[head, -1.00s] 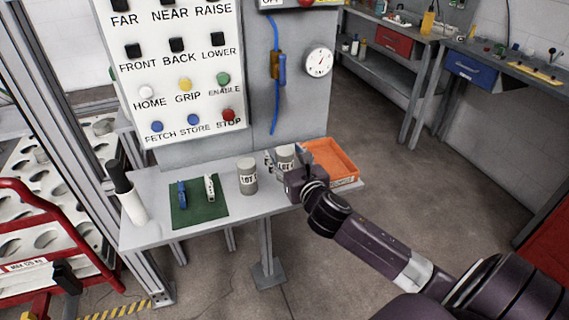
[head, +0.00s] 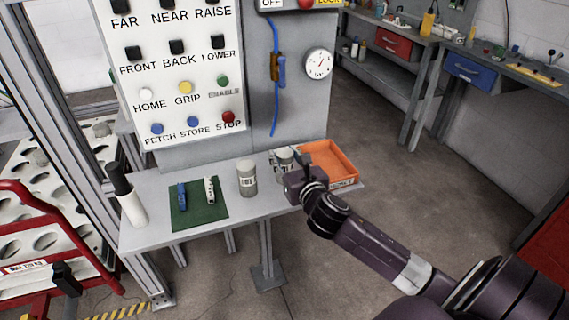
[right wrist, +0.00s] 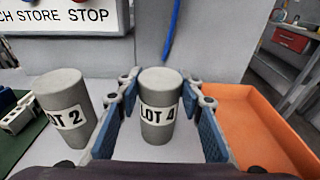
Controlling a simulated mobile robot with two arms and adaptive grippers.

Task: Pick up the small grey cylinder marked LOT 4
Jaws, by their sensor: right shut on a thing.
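The small grey cylinder marked LOT 4 (right wrist: 158,92) stands upright between the blue-padded fingers of my right gripper (right wrist: 160,110) in the right wrist view. My right gripper is shut on it, one finger on each side. In the head view the cylinder (head: 284,154) is partly hidden by my right gripper (head: 287,165), near the right end of the grey table. I see no clear gap under it. A similar grey cylinder marked LOT 2 (right wrist: 65,108) stands to its left, apart from the gripper; it also shows in the head view (head: 247,178). My left gripper is not in view.
An orange tray (head: 345,178) lies close to the right of my gripper. A green mat (head: 198,220) with a blue and a white item lies left of LOT 2. A button panel (head: 175,80) rises behind the table (head: 150,238). A white, black-topped cylinder (head: 132,208) stands at the left.

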